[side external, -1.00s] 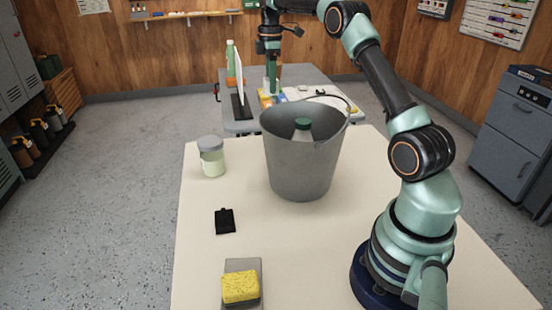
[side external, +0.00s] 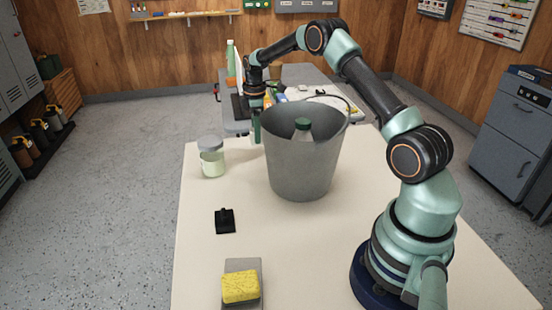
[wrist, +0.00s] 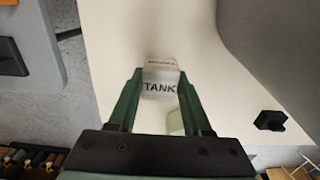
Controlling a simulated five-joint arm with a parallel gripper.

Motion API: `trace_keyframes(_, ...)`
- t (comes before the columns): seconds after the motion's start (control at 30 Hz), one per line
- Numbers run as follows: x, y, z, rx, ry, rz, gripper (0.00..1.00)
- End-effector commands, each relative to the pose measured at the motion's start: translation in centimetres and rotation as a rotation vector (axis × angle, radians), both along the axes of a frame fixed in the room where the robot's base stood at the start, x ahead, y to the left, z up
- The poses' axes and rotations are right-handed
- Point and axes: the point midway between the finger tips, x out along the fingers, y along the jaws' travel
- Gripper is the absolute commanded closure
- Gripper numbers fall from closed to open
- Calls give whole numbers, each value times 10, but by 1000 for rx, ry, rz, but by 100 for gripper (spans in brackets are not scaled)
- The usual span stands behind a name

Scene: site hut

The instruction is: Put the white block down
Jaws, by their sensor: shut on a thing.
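The white block (wrist: 160,84), with the word TANK in dark letters, sits between the fingertips of my gripper (wrist: 159,92) in the wrist view. My gripper is shut on it. In the side view my gripper (side external: 257,130) points down at the far left edge of the cream table (side external: 200,255), just left of the grey bucket (side external: 302,165) and behind the lidded jar. I cannot make out the block there. I cannot tell whether the block touches the table.
The pale green jar with a grey lid (side external: 211,160) stands close by, in front of my gripper. A black clip-like thing (side external: 225,220) and a yellow sponge (side external: 240,287) on a grey pad lie nearer.

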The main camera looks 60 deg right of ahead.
Motion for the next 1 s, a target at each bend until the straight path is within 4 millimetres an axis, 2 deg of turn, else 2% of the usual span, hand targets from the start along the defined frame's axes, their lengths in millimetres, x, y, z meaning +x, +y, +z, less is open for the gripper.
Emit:
trace_keyframes(0.17,0,0,-10,-1,-1,0,100)
trace_keyframes(0.47,0,0,-47,0,0,0,100)
trace_keyframes(0.87,1,0,-51,-1,-2,0,100)
trace_keyframes(0.9,1,0,-51,-1,-2,0,35)
trace_keyframes(0.93,1,0,-51,-1,-2,0,24)
trace_keyframes(1.0,0,0,-51,-1,-2,0,21)
